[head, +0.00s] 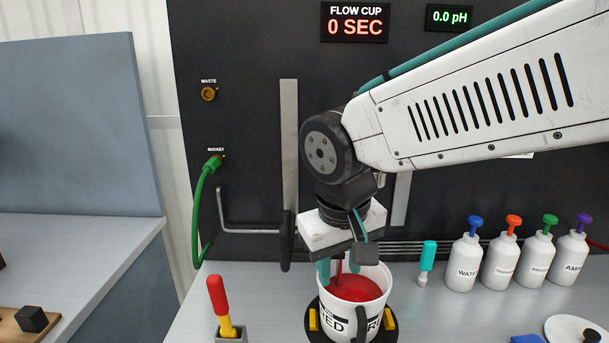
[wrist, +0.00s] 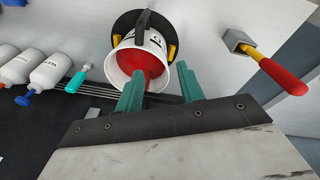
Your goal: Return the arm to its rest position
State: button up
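My gripper (head: 340,270) is low over a white bucket (head: 338,318) of red liquid (head: 358,288) on the bench. My arm reaches in from the upper right and bends down at the wrist. In the wrist view my gripper (wrist: 160,70) has its two teal fingers apart, with nothing clearly held between them. The bucket (wrist: 122,68) shows just beyond the fingertips. Whether the tips are inside its rim or touch it, I cannot tell.
A red-and-yellow handled tool (head: 217,296) stands in a grey holder left of the bucket. A teal-handled tool (head: 428,256) and several white pump bottles (head: 464,264) stand to the right. A dark panel (head: 245,100) with displays rises behind. A bent metal rod (head: 245,231) is near the wrist.

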jog(key=s+d+m, duration=0.2)
jog(key=s+d, duration=0.5)
jog(key=d, duration=0.3)
jog(key=s+d+m, duration=0.2)
jog(key=s+d, duration=0.5)
jog(key=d, duration=0.4)
jog(key=shift+d+f+m+g, duration=0.3)
jog(key=shift+f+g, duration=0.1)
jog(key=shift+f, duration=0.05)
jog(key=shift+s, duration=0.1)
